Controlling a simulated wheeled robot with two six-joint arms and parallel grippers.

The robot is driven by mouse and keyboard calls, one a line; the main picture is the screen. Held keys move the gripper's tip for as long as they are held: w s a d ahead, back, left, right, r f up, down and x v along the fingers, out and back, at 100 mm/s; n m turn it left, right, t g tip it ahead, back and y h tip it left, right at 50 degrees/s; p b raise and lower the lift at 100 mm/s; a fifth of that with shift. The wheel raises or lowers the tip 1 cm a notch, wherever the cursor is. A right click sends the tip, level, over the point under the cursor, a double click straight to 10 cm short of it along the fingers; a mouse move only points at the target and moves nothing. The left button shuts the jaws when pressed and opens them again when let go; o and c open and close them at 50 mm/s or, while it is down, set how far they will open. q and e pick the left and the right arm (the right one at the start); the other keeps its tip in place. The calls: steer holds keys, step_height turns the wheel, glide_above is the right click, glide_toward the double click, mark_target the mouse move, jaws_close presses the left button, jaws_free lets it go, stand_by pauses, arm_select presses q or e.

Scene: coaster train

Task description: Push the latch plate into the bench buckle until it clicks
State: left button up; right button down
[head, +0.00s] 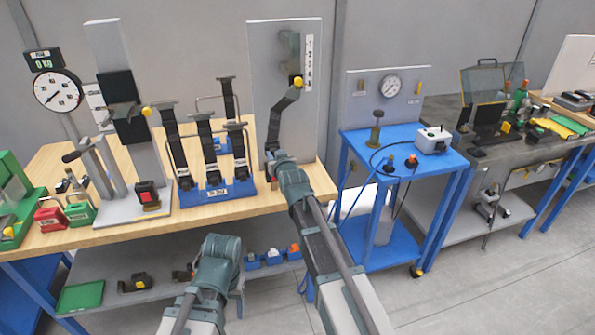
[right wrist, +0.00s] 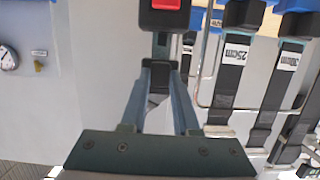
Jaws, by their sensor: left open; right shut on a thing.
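The grey belt panel (head: 266,75) stands on the wooden bench, with a dark strap (head: 284,103) running down from a yellow knob. My right gripper (head: 273,158) is at the strap's lower end, near the panel's foot. In the right wrist view the fingers (right wrist: 161,70) are shut on a dark piece, which I take as the latch plate (right wrist: 160,77). A black buckle with a red button (right wrist: 166,14) is just beyond the fingertips, in line with them. I cannot tell whether plate and buckle touch. In the head view my gripper mostly hides this. My left gripper (head: 222,243) is open and low before the bench.
Left of the panel stands a blue rack (head: 215,191) with several upright straps. Another black buckle with a red button (head: 147,193) sits on a grey stand further left. A blue cart (head: 405,150) with a gauge panel stands to the right.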

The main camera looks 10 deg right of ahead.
steer(key=shift+f+b, duration=1.5)
steer(key=shift+f, duration=0.05)
steer(key=c, duration=0.6)
jaws_free()
steer(key=shift+s, duration=0.1)
steer(key=p+v, duration=0.3)
steer(key=v, duration=1)
steer(key=shift+s+r, duration=0.15)
steer(key=shift+s, duration=0.15)
